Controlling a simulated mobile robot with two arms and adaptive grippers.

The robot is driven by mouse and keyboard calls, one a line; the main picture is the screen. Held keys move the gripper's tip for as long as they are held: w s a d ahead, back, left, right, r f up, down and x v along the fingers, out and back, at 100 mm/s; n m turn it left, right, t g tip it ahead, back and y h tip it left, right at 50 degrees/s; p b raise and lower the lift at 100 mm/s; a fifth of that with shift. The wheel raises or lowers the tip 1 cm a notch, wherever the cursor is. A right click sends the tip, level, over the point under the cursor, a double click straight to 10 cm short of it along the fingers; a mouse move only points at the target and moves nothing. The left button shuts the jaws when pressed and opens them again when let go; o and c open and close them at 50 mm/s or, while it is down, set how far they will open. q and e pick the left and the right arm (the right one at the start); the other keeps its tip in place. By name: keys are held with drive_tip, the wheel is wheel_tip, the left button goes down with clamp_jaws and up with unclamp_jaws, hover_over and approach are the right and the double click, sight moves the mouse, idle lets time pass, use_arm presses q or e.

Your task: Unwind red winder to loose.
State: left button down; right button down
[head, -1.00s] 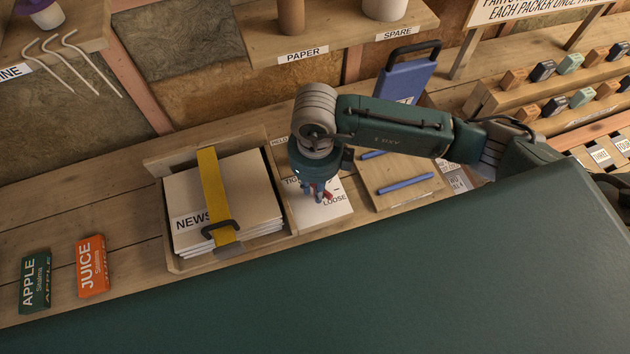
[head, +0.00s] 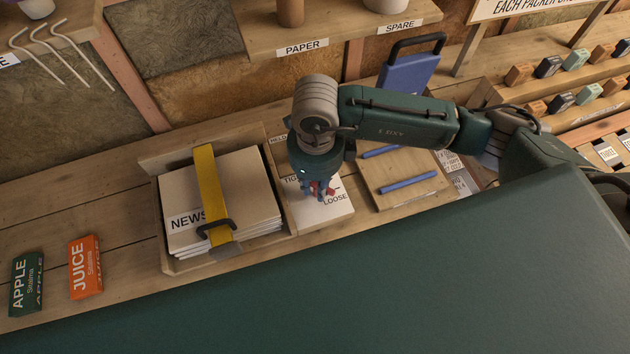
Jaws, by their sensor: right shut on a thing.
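The red winder (head: 333,186) shows only in part beneath my right gripper (head: 318,194). It sits on a white plate (head: 310,219) lettered "LOOSE" at the lower right; a second label at the upper left is partly hidden and begins "TIG". My right gripper points down from above and is shut on the winder. The gripper covers most of the winder, so its exact pointing is hard to tell. My left gripper does not show.
Left of the plate, a wooden tray (head: 166,235) holds a stack of newspapers (head: 245,185) under a yellow strap (head: 212,185). A board (head: 400,170) with blue bars lies to the right. Juice (head: 85,267) and apple (head: 26,284) packs lie at the far left.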

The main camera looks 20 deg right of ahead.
drive_tip(key=shift+n, duration=0.4)
drive_tip(key=shift+f+n+b, duration=0.15)
drive_tip(key=shift+n+b, duration=0.15)
drive_tip(key=shift+b, duration=0.45)
drive_tip(key=shift+s+n+b, duration=0.1)
drive_tip(key=shift+n+b, duration=0.25)
drive_tip(key=shift+n, duration=0.15)
drive_tip(key=shift+n+b, duration=0.3)
drive_tip(key=shift+b, duration=0.3)
drive_tip(key=shift+n+b, duration=0.4)
drive_tip(key=shift+n, duration=0.1)
